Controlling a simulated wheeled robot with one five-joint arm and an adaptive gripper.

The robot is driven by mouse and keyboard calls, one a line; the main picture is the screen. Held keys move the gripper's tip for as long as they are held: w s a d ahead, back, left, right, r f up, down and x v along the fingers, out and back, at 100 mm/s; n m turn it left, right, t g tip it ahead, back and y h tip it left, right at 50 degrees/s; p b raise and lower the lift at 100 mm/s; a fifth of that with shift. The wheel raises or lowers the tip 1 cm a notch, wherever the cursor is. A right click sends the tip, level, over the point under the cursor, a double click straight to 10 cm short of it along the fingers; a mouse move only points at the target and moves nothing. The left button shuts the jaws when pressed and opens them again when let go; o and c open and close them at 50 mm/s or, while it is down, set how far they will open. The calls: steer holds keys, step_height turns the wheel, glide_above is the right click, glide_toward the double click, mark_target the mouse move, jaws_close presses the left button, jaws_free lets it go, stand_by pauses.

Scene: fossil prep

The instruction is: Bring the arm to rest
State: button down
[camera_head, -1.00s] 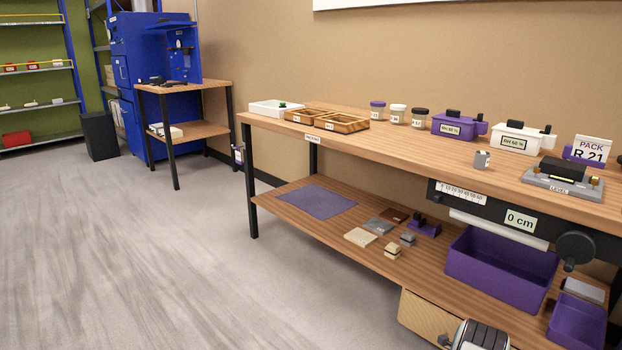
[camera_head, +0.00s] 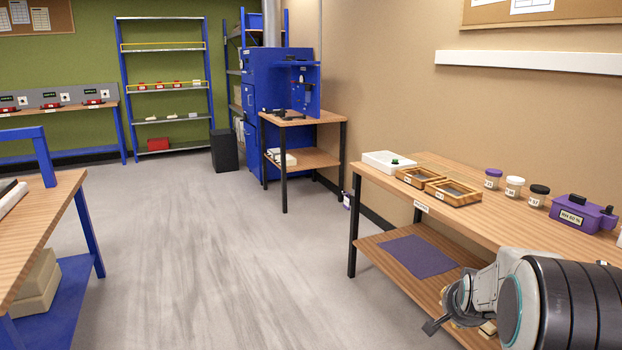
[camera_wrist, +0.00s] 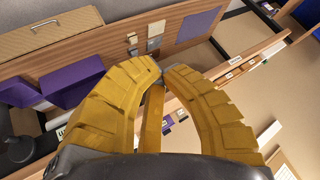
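My arm (camera_head: 520,295) reaches in from the lower right of the head view, in front of the packing bench (camera_head: 470,208). In that view my gripper is small and partly hidden at the arm's end, over the lower shelf. In the wrist view my gripper (camera_wrist: 162,70) shows as two yellow ribbed fingers that bow outward and nearly meet at the tips. I see nothing held between them. The bench and its shelf appear tilted behind the fingers.
On the bench are a white tray (camera_head: 368,164), wooden frames (camera_head: 452,193), jars (camera_head: 514,187) and a purple box (camera_head: 583,214). A purple mat (camera_head: 418,255) lies on the shelf. Another table (camera_head: 45,215) stands at left. The floor (camera_head: 220,260) between is clear.

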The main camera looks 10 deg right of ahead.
steer(key=s+a+r+n+y+p, duration=0.25)
steer(key=s+a+r+p, duration=0.2)
steer(key=a+r, duration=0.4)
steer(key=s+a+r+n+g+p, duration=0.1)
steer(key=s+a+r+n+p, duration=0.2)
steer(key=s, duration=0.4)
steer(key=s+a+r+n+g+y+p, duration=0.1)
steer(key=s+a+r+n+p, duration=0.2)
steer(key=s+a, duration=0.3)
steer(key=s+a+r+n+g+p, duration=0.2)
steer(key=s+a, duration=0.3)
steer(key=s, duration=0.4)
steer(key=shift+s+r+n+p, duration=0.35)
steer(key=shift+r+n+p, duration=0.2)
steer(key=shift+r, duration=0.3)
steer(key=shift+y, duration=0.25)
